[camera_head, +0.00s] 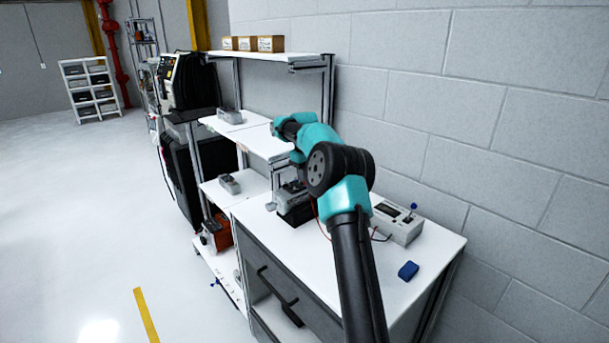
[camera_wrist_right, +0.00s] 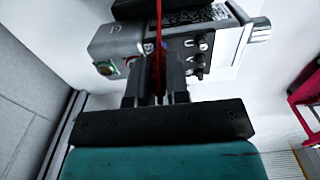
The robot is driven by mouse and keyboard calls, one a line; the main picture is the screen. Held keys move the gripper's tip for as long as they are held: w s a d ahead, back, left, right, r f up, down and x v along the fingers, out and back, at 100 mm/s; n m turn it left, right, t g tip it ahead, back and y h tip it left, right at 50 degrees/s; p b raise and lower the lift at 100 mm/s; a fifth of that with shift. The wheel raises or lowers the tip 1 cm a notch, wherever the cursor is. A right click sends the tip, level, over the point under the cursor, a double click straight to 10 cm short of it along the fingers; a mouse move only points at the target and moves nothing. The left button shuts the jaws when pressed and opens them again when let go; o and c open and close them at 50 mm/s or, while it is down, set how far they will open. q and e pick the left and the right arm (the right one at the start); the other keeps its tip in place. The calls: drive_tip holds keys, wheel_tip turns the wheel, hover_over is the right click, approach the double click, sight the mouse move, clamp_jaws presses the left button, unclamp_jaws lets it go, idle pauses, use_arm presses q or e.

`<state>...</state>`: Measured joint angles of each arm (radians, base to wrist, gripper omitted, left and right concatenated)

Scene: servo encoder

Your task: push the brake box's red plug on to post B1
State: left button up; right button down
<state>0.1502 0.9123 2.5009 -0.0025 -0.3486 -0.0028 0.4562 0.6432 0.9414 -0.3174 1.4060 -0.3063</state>
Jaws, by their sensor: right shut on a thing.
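In the right wrist view my right gripper (camera_wrist_right: 157,92) is shut, with the red plug's red lead (camera_wrist_right: 158,50) running up from between its fingers. The plug itself is mostly hidden by the fingers. Just beyond the fingertips is the grey servo unit (camera_wrist_right: 118,42), with a dark terminal face (camera_wrist_right: 197,55) marked with letters, B and U among them. Post B1 is hidden behind the fingers, and I cannot tell whether the plug touches it. In the head view the servo unit (camera_head: 291,201) is partly behind my right arm. The brake box (camera_head: 398,224) sits right of it.
A blue block (camera_head: 408,270) lies near the front right of the white bench top (camera_head: 432,262). A wall stands close along the right. Shelves (camera_head: 262,139) with small grey units are at the left. A thin red lead runs beside the arm.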

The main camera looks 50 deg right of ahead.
drive_tip(key=shift+f, duration=0.15)
idle(0.3)
drive_tip(key=c, duration=1)
unclamp_jaws()
drive_tip(key=shift+r, duration=3.5)
